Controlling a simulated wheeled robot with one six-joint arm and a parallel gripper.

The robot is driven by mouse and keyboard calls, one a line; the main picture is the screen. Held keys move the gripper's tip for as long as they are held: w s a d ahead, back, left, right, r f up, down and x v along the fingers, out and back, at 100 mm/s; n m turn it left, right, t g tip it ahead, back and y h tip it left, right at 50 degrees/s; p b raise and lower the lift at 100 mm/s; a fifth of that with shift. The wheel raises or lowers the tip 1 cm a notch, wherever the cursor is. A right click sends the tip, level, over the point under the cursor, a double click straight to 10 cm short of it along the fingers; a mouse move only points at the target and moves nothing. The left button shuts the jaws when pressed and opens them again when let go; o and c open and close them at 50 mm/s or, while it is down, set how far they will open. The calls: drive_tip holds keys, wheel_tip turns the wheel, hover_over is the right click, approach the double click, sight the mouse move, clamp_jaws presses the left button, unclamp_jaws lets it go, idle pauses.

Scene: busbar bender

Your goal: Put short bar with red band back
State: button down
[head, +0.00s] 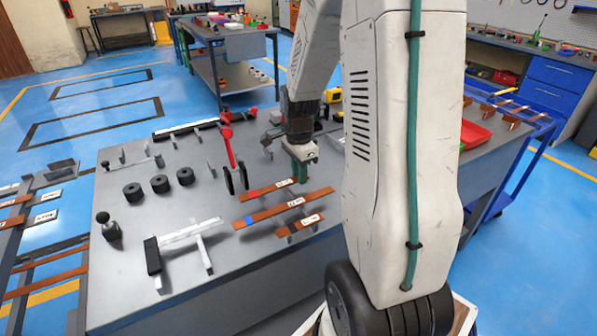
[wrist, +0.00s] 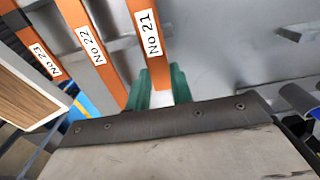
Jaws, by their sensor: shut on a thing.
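The short bar with the red band (head: 262,191) is copper-coloured and lies roughly level above the grey bench top, at the far side of a row of bars. Its red band is near its left end. My gripper (head: 301,177) is shut on this bar near its right part, coming down from above. In the wrist view the green fingers (wrist: 161,86) hold the bar, labelled No 21 (wrist: 148,40). I cannot tell whether the bar touches its supports.
Next to it lie a longer bar with a blue band (head: 275,212), labelled No 22, and a short bar with a dark band (head: 290,230), No 23. A red lever (head: 229,145), black discs (head: 160,184) and a stop with a scale (head: 190,232) stand on the bench (head: 125,270).

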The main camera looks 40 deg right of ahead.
drive_tip(key=shift+f, duration=0.5)
drive_tip(key=c, duration=1.2)
unclamp_jaws()
drive_tip(key=shift+c, duration=0.2)
wheel_tip(320, 180, up, 13)
drive_tip(key=s+a+r+n, duration=0.3)
drive_tip(key=s+a+n, duration=0.15)
drive_tip(key=a, duration=0.25)
drive_tip(key=s+a+r+n, duration=0.3)
drive_tip(key=a+n, duration=0.2)
drive_tip(key=a, duration=0.1)
drive_tip(key=s+a+n+t, duration=0.1)
drive_tip(key=s+a+n, duration=0.7)
drive_tip(key=s+n, duration=0.3)
drive_tip(key=shift+a+r+n, duration=0.2)
drive_tip(key=shift+a+n, duration=0.15)
